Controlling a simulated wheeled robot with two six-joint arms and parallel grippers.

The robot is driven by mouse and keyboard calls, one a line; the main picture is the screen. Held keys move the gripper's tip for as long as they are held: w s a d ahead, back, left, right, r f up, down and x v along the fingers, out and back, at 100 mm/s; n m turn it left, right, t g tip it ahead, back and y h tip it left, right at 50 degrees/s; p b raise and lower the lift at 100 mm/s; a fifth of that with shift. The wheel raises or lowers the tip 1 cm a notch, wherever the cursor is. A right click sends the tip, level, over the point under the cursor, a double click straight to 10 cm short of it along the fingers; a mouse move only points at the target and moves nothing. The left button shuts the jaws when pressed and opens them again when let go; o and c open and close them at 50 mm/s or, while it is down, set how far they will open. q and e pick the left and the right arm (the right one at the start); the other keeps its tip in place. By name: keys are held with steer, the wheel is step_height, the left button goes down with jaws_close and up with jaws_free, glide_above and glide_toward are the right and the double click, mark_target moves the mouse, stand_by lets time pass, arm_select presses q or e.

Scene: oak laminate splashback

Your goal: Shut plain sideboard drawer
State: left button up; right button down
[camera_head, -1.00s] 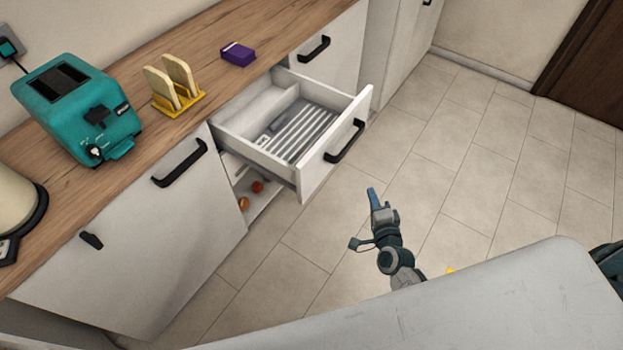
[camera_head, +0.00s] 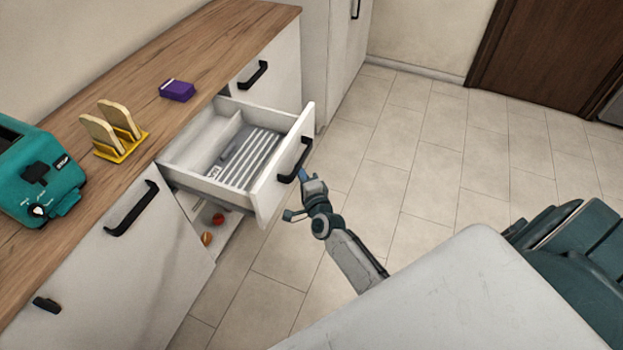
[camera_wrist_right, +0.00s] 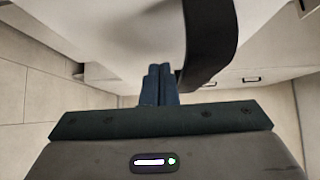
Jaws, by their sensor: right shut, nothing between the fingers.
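The white sideboard drawer (camera_head: 284,175) stands pulled open, with its grey ribbed insert and a small label showing inside. Its black bar handle (camera_head: 294,160) is on the front panel. My right gripper (camera_head: 305,177) is at the front panel, close by the lower end of the handle. In the right wrist view its two blue fingers (camera_wrist_right: 159,84) are shut together and empty, beside the dark curved handle (camera_wrist_right: 210,40). I cannot tell whether they touch the handle or the panel. My left gripper is not in view.
On the wooden worktop (camera_head: 150,75) stand a teal toaster (camera_head: 40,175), a yellow toast rack (camera_head: 120,150) and a purple box (camera_head: 177,91). Red and orange round items (camera_head: 207,238) lie on a shelf below the drawer. Tiled floor (camera_head: 430,150) is clear to the right.

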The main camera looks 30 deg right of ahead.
steer(key=shift+w+a, duration=0.3)
steer(key=shift+w, duration=0.05)
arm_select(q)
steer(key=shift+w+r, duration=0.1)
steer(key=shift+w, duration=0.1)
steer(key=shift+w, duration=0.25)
arm_select(e)
steer(key=shift+w, duration=0.1)
